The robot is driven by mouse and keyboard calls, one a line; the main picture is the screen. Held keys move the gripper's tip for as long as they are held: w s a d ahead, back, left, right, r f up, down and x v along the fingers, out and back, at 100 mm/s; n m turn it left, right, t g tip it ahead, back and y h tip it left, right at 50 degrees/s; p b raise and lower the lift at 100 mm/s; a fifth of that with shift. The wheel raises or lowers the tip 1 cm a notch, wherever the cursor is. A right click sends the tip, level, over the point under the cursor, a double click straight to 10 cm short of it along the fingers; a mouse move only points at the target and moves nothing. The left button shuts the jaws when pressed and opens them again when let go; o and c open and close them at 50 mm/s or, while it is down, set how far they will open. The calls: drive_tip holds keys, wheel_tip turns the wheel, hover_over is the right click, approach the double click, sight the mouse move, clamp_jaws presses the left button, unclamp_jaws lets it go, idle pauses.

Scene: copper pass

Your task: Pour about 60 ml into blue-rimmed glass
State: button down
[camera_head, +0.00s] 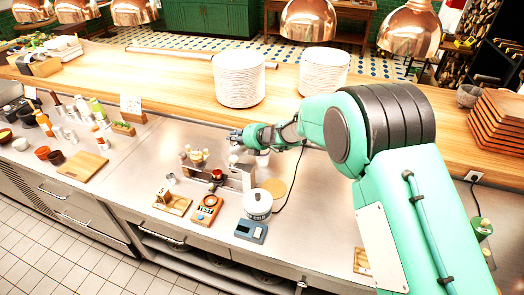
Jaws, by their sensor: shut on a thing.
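My gripper (235,137) is at the end of my teal arm, above the back of the steel counter (135,180), behind the small bottle rack. It is shut on a small pale thing (235,149), too small and too covered to name for certain. A whitish cup-like vessel (262,159) shows just under my wrist. A small grey glass or cup (172,178) stands on the counter left of the rack. No blue rim can be made out on any vessel, and no liquid level can be read.
A metal rack (235,178) holds several small bottles. In front are an orange device (206,209), a wooden tray (173,203), a white round pot (257,204) and a blue-grey scale-like box (250,231). Plate stacks (238,80) stand on the wooden shelf behind. Copper lamps (308,22) hang above.

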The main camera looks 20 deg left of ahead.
drive_tip(key=shift+w+d+r+m+y+b, duration=0.25)
drive_tip(key=shift+d+r+m+y+b, duration=0.2)
drive_tip(key=shift+y+b, duration=0.1)
drive_tip(key=shift+w+d+r+m+y+b, duration=0.3)
drive_tip(key=shift+d+r+y+b, duration=0.2)
drive_tip(key=shift+b, duration=0.2)
idle(1.0)
drive_tip(key=shift+w+d+r+g+y+p, duration=0.25)
drive_tip(key=shift+w+d+g+y+p, duration=0.15)
drive_tip(key=shift+d, duration=0.3)
idle(0.4)
